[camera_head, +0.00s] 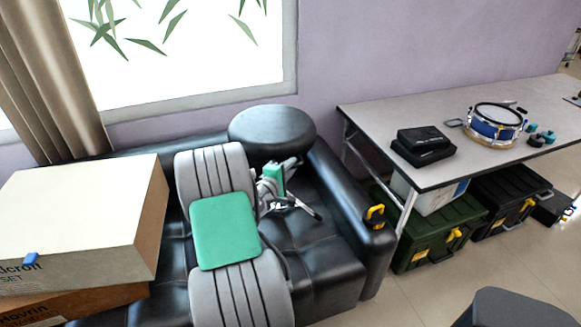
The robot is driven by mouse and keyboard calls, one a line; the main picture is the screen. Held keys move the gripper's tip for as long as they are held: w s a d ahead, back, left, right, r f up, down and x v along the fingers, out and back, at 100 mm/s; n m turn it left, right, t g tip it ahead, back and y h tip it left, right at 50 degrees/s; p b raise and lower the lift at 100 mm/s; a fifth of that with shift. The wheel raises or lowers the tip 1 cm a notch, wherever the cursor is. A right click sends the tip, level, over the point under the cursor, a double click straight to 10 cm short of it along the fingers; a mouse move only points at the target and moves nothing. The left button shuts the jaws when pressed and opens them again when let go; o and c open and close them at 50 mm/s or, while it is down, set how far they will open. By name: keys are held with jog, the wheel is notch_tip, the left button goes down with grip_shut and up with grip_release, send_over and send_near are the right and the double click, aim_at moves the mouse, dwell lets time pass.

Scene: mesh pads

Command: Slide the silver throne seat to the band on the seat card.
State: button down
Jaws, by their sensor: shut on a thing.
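The throne's round padded seat (272,129) looks black here, not silver. It sits on the black sofa side, above some silver metal parts. Dark and silver legs (297,207) spread on the sofa cushion below it. My gripper (272,182), with a green block on it, is just under the seat's front edge, beside the metal parts. It is shut on the throne seat's lower part; the fingertips and exact grip point are too small and partly hidden to make out. I cannot pick out the seat card or its band.
A large cardboard box (85,215) stands on the sofa at left. A yellow-and-black item (375,214) is on the sofa arm. The table (400,112) at right holds a blue drum (494,124) and black case (423,143); crates (428,232) stand below.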

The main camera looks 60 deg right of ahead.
notch_tip(320, 180, down, 4)
jog(key=b, duration=0.2)
jog(key=shift+b, duration=0.4)
jog(key=c, duration=1.4)
grip_release()
jog(key=shift+r, duration=0.2)
jog(key=a+r, duration=0.1)
jog(key=a, duration=0.6)
jog(key=shift+a, duration=0.4)
jog(key=shift+w+r, duration=0.1)
